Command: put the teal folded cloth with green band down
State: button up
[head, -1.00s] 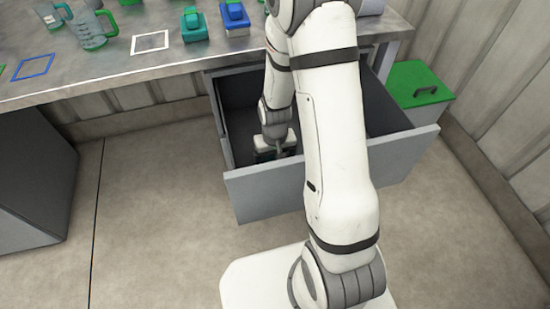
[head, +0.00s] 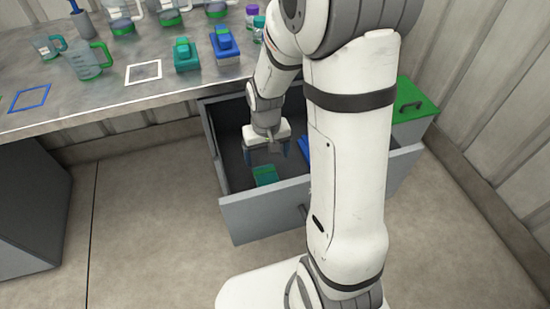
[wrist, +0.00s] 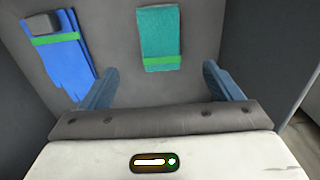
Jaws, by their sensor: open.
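The teal folded cloth with green band (head: 265,175) lies on the floor of the open drawer (head: 262,215), near its front wall. In the wrist view the cloth (wrist: 159,35) lies flat beyond the fingertips, with the green band across its lower part. My gripper (head: 263,152) is above the drawer floor, behind the cloth in the head view. In the wrist view its two fingers (wrist: 160,88) are wide apart with nothing between them. The cloth is apart from both fingers.
A blue item with a green band and a grey block (wrist: 60,45) lies in the drawer left of the cloth in the wrist view; my arm partly hides it in the head view. The counter (head: 110,95) above holds jugs and bottles. A green-lidded bin (head: 415,105) stands right of the drawer.

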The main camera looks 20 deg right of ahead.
jog(key=s+r+t, duration=0.1)
jog(key=s+r, duration=1.2)
jog(key=r, duration=0.1)
jog(key=shift+d+t, duration=0.3)
jog(key=shift+d, duration=0.1)
jog(key=shift+s+r, duration=0.1)
jog(key=shift+r, duration=0.05)
